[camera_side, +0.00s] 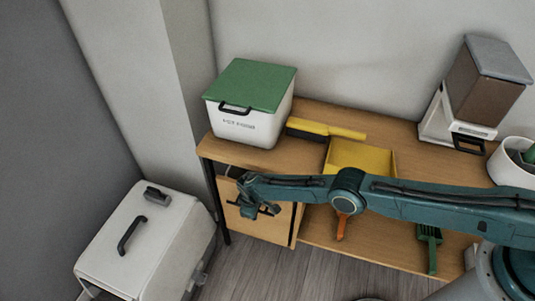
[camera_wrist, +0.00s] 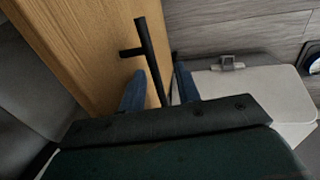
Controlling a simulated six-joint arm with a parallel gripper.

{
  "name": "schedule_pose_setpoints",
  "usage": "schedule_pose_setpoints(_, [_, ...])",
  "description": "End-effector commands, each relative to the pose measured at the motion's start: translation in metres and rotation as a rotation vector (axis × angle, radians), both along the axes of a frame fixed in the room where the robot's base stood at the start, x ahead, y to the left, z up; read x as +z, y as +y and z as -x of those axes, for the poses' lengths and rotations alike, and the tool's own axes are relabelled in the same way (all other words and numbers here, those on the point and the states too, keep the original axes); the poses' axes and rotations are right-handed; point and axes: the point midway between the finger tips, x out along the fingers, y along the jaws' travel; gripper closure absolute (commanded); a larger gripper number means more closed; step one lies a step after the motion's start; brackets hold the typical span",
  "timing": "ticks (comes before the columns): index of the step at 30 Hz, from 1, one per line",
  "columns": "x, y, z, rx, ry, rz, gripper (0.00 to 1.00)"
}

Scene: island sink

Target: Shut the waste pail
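A white pail (camera_side: 240,126) with a green lid (camera_side: 252,84) and a dark front handle stands on the left end of the wooden bench. Its lid lies flat on top and looks closed; the label is too small to read. A white floor bin (camera_side: 150,235) with a dark handle stands at lower left. I cannot tell for certain which is the waste pail. My gripper (camera_side: 262,208) is in front of the wooden cabinet panel (camera_side: 265,226) below the bench. In the wrist view my gripper (camera_wrist: 160,72) has its fingers apart, with a black bar handle (camera_wrist: 148,55) appearing between them; contact is unclear.
On the bench are a yellow-handled brush (camera_side: 325,131), an open yellow tray (camera_side: 360,157), a brown and white dispenser (camera_side: 475,95) and a white bowl (camera_side: 510,165). Orange (camera_side: 342,226) and green (camera_side: 430,250) tools show below my arm. Floor is bare between bin and cabinet.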

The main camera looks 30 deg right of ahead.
Motion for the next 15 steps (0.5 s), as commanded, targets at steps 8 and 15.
schedule_pose_setpoints(8, [0.001, 0.023, 0.023, 0.005, 0.002, 0.001, 0.67])
schedule_pose_setpoints(15, [0.0, 0.047, 0.047, 0.005, 0.002, 0.001, 0.67])
